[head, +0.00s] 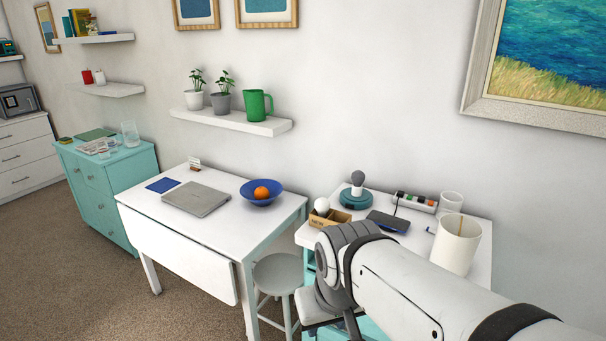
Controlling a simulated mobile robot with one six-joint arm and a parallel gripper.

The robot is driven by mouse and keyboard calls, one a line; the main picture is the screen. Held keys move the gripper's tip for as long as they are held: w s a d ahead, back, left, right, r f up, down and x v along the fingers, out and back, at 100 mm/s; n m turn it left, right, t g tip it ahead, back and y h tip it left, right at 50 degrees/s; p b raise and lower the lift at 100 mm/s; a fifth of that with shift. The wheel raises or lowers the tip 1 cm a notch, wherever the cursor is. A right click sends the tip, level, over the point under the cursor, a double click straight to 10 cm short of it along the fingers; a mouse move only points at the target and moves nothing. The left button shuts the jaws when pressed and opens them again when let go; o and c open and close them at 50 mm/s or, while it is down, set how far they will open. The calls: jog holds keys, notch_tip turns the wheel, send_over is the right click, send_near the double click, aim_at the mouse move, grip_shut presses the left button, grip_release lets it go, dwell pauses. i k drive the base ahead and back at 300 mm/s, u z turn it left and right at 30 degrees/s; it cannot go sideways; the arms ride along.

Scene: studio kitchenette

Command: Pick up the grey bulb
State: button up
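The grey bulb (357,179) stands upright on a round teal base (355,199) near the back of the small white table on the right. A white bulb (321,205) sits in a small wooden box (328,219) just left of and nearer than the teal base. My arm crosses the lower right in front of the table's near part. I do not see my gripper's fingers in the head view.
A dark blue flat item (388,221), a power strip (415,202), a clear glass (452,201) and a cream cylinder (456,247) share the table. Left is a white drop-leaf table (225,223) with a laptop (196,199) and blue bowl (262,200). A stool (278,272) stands between.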

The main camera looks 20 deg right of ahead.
aim_at(358, 177)
jog(key=z, duration=0.2)
jog(key=i, duration=1.15)
jog(key=z, duration=0.75)
